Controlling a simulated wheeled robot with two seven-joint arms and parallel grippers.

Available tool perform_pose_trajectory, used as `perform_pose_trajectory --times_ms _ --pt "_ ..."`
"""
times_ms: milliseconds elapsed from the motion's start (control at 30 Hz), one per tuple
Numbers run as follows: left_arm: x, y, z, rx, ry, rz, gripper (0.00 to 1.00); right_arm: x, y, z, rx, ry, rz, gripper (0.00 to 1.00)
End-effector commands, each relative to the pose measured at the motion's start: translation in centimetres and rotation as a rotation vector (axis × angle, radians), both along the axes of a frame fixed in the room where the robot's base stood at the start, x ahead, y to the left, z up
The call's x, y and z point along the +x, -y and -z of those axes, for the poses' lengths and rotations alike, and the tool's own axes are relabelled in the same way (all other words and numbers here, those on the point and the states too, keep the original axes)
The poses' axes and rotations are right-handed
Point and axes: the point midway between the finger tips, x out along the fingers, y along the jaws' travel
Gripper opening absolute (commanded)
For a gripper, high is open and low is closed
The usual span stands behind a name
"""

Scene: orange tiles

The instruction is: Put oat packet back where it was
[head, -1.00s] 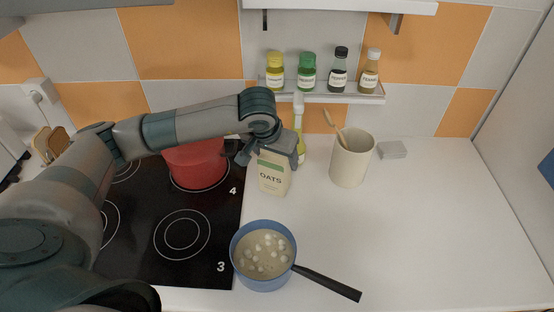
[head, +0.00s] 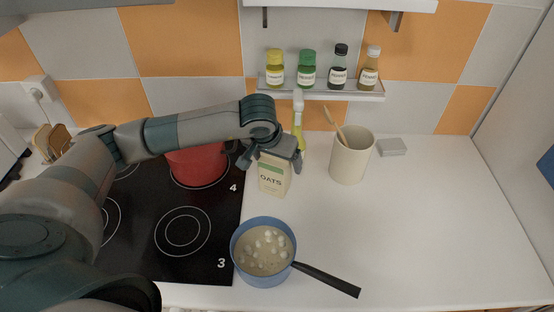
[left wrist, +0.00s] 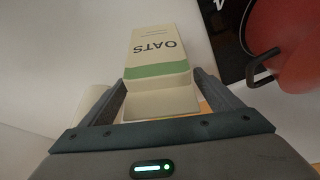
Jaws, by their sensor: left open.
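The oat packet (head: 273,181) is a cream carton with a green band and the word OATS. It stands upright on the white counter beside the hob's right edge. My left gripper (head: 271,160) is at its top, with its open fingers on either side of it. In the left wrist view the packet (left wrist: 157,52) shows between the two fingers (left wrist: 160,88), with small gaps visible. The back of the packet is hidden. My right gripper is not in view.
A red pot (head: 197,164) stands left of the packet on the black hob (head: 140,245). A yellow-green bottle (head: 299,125) is close behind it. A blue saucepan (head: 264,280) is in front. A beige crock (head: 350,160) stands right.

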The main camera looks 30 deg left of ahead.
Motion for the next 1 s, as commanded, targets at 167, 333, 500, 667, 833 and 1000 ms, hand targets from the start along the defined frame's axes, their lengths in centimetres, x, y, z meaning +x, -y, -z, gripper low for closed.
perform_pose_trajectory --times_ms 167,333,500,667,833,1000 --pt "0.0 0.0 -0.2 0.0 0.0 0.0 0.85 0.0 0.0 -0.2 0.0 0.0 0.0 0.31" --pt "-0.2 0.0 -0.9 -0.001 0.002 0.0 0.85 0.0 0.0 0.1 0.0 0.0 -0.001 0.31" --pt "-1.1 0.1 -3.1 0.0 0.006 0.002 0.85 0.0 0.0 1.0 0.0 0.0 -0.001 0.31" --pt "-2.3 0.1 -5.8 0.0 0.007 0.002 0.85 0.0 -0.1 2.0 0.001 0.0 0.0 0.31" --pt "-3.4 0.2 -8.6 0.0 0.006 0.001 0.85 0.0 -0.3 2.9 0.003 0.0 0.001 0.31" --pt "-4.2 0.3 -10.4 -0.001 0.002 0.0 0.85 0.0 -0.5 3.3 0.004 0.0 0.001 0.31"
